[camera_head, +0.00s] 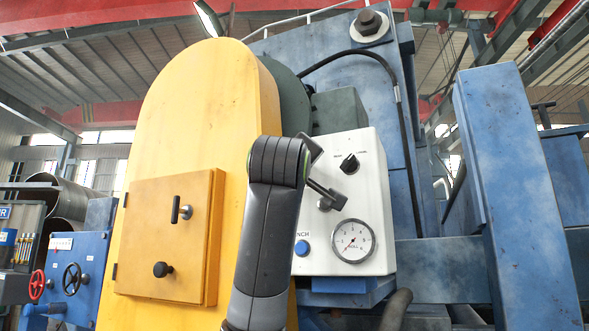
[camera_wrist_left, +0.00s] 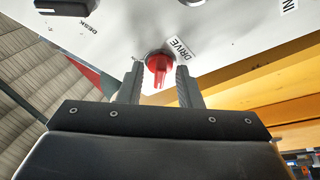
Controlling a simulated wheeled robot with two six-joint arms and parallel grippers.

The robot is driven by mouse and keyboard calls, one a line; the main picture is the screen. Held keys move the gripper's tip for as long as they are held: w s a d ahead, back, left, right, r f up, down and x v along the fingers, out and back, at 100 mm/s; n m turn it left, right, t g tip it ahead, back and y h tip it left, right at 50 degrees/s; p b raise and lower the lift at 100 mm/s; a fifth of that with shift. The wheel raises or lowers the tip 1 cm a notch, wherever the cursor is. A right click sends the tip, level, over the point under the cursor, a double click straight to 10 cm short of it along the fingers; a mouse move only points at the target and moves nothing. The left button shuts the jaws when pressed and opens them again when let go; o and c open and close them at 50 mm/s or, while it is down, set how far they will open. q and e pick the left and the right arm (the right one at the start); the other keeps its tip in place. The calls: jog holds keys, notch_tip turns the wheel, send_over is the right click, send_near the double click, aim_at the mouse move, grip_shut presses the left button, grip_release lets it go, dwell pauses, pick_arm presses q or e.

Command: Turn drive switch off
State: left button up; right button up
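The drive switch (camera_wrist_left: 158,66) is a red knob beside a DRIVE label (camera_wrist_left: 180,48) in the left wrist view. It is on the white control panel (camera_head: 365,195). My left gripper (camera_wrist_left: 158,85) is open, with one finger on each side of the red knob. The frames do not show clearly whether either finger touches it. In the head view my left gripper (camera_head: 328,194) is in front of the panel, and the red knob is hidden there behind the gripper and wrist. My right gripper is not in view.
A black selector knob (camera_head: 349,164) is above the gripper and a pressure gauge (camera_head: 352,240) below it. A blue button (camera_head: 302,248) is at the panel's lower left. A yellow housing (camera_head: 200,110) stands close on the left, and a blue beam (camera_head: 515,190) on the right.

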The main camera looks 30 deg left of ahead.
pick_arm(q)
jog(key=b+v, duration=0.8)
jog(key=v, duration=0.9)
